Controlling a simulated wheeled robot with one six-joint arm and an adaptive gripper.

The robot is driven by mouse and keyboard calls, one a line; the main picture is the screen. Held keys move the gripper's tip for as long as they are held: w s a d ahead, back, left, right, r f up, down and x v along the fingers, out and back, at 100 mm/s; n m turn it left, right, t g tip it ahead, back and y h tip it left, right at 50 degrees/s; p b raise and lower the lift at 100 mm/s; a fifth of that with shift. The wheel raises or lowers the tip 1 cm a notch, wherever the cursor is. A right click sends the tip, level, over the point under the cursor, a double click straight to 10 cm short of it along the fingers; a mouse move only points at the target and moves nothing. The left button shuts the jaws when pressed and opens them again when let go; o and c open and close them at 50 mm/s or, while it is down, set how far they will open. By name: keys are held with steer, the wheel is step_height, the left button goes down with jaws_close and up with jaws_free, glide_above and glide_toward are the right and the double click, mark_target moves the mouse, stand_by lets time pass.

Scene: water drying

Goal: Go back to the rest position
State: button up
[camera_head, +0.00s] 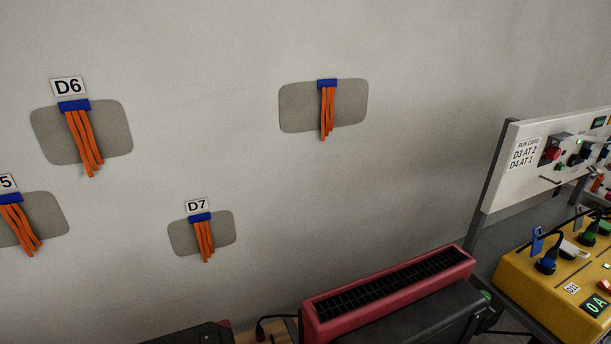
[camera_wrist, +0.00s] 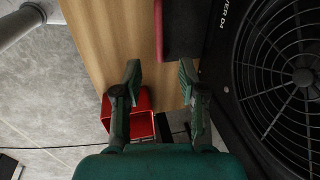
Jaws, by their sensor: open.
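My gripper (camera_wrist: 160,82) shows in the wrist view with its two green fingers apart and nothing between them. It is over or in front of a wooden board (camera_wrist: 110,35), with a red open box (camera_wrist: 145,122) seen behind the fingers. A black fan unit with a round grille (camera_wrist: 290,85) is close on the right of the gripper. My gripper is not in the head view.
In the head view, ribbon tufts hang on the wall by labels D6 (camera_head: 68,86) and D7 (camera_head: 197,205). A red-topped grille unit (camera_head: 390,290) stands below. A yellow box (camera_head: 550,290) with cables and a white control panel (camera_head: 540,165) are at right.

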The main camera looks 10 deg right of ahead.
steer(key=s+a+r+n+t+h, duration=0.25)
steer(key=s+a+n+t, duration=0.4)
steer(key=a, duration=0.65)
steer(key=s+a+r+n+t, duration=0.2)
steer(key=s+r+n, duration=0.1)
steer(key=r, duration=0.4)
steer(key=s+a+r+n+t+y, duration=0.1)
steer(key=s+a+r+n+t, duration=0.1)
steer(key=r, duration=0.5)
steer(key=s+a+r+n+t+y, duration=0.1)
steer(key=s+a+r+n+t, duration=0.1)
steer(key=s+r+n, duration=0.2)
step_height(320, 180, up, 3)
steer(key=s, duration=0.2)
steer(key=shift+s+a, duration=0.25)
steer(key=shift+s, duration=0.1)
steer(key=shift+d+f, duration=0.1)
